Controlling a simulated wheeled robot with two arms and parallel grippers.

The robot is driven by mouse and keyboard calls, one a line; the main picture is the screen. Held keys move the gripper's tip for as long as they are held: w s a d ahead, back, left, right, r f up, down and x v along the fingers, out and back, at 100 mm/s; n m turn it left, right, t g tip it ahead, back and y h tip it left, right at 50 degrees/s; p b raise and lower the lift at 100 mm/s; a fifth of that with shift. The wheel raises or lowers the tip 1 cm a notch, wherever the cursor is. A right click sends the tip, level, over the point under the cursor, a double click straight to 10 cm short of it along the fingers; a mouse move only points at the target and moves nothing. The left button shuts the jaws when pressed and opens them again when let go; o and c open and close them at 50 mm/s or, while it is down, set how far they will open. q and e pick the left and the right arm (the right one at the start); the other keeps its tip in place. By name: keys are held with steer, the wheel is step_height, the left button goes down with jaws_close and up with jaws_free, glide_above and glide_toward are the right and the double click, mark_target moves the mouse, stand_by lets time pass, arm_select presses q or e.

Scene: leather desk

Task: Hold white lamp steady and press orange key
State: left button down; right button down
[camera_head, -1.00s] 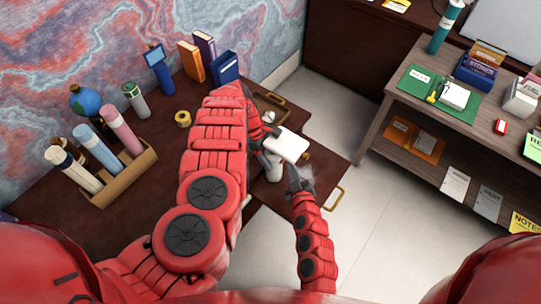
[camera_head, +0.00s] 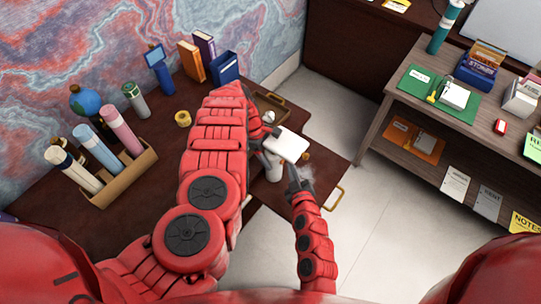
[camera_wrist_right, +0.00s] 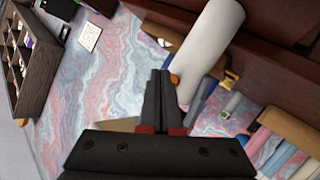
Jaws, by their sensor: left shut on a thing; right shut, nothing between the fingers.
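The white lamp (camera_head: 287,146) stands near the right end of the dark desk, with its pale flat head above a white body (camera_head: 274,171). My left gripper (camera_head: 266,146) is shut on the lamp at its left side; the finger contact is partly hidden. My right gripper (camera_head: 293,176) is shut and empty, close to the right of the lamp body. In the right wrist view its closed fingertips (camera_wrist_right: 160,74) point at the lamp (camera_wrist_right: 210,42). A small orange piece, seemingly the orange key (camera_wrist_right: 175,79), shows right beside the fingertips; I cannot tell whether they touch.
A holder (camera_head: 125,181) with several rolled tubes stands on the desk's left. A wooden shelf unit (camera_head: 372,131) is at the right, with open floor between.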

steer(key=shift+w+a, duration=0.2)
steer(key=shift+a, duration=0.15)
steer(key=shift+w+a, duration=0.25)
steer(key=shift+a, duration=0.05)
stand_by(0.6)
steer(key=shift+d, duration=0.1)
steer(key=shift+s+d+r, duration=0.1)
steer(key=shift+s+d, duration=0.4)
steer(key=shift+d, duration=0.1)
steer(key=s+d, duration=0.3)
steer(key=d, duration=0.2)
steer(key=shift+s, duration=0.25)
